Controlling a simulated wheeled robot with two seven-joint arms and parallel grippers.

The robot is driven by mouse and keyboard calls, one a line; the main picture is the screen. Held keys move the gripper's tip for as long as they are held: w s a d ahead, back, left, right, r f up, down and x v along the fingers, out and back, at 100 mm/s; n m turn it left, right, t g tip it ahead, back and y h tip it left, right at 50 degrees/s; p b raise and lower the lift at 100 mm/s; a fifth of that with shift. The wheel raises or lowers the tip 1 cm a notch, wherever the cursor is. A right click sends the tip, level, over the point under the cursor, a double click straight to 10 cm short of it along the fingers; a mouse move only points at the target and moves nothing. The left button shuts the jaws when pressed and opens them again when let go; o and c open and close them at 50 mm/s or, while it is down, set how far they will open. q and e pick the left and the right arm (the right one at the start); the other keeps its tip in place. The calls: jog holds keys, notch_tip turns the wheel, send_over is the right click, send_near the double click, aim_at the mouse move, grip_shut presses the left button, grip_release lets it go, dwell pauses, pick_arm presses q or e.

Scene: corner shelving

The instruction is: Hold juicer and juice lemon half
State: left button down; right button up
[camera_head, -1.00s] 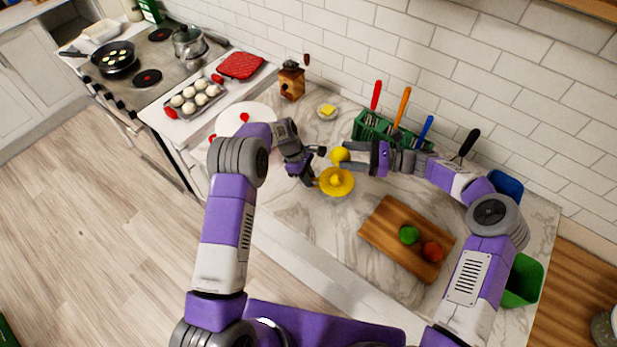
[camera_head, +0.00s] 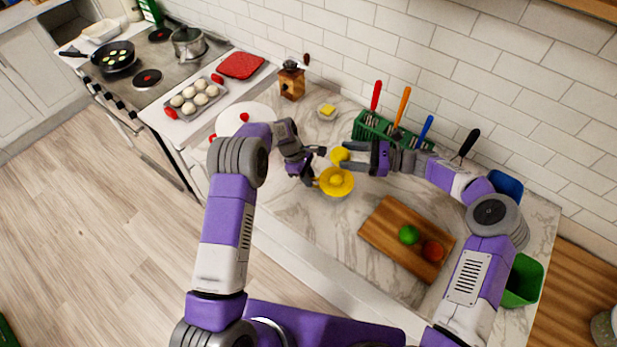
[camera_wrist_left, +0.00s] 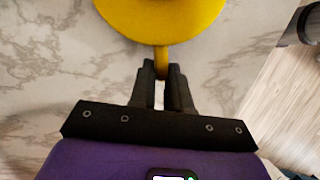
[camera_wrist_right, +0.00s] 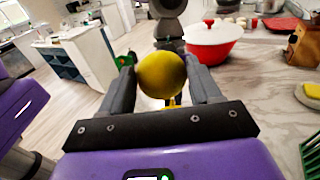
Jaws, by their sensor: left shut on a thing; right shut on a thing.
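The yellow juicer (camera_head: 336,182) sits on the marble counter, and part of its bowl shows in the left wrist view (camera_wrist_left: 162,18). My left gripper (camera_head: 314,180) is shut on the juicer's handle (camera_wrist_left: 161,62), left of the bowl. My right gripper (camera_head: 345,157) is shut on the yellow lemon half (camera_head: 340,155). In the right wrist view the lemon (camera_wrist_right: 161,75) sits between the two fingers, with a bit of the juicer showing behind and below it. In the head view the lemon is just above the juicer in the picture; whether they touch I cannot tell.
A cutting board (camera_head: 385,240) with a green fruit (camera_head: 409,235) and a red one (camera_head: 433,250) lies to the right. A green utensil holder (camera_head: 372,128) stands by the wall. A butter dish (camera_head: 327,112) and wooden grinder (camera_head: 291,82) stand behind. Bare counter lies between juicer and board.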

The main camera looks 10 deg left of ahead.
jog(key=shift+s+a+f+h, duration=0.1)
jog(key=shift+a+f+h, duration=0.3)
jog(key=shift+h, duration=0.3)
jog(key=shift+f+h, duration=0.65)
jog(key=shift+h, duration=0.55)
jog(key=shift+d+f, duration=0.1)
jog(key=shift+f, duration=0.25)
send_over(344, 181)
jog(key=shift+f, duration=2.75)
jog(key=o, duration=0.4)
jog(key=shift+s, duration=0.1)
jog(key=c, duration=0.4)
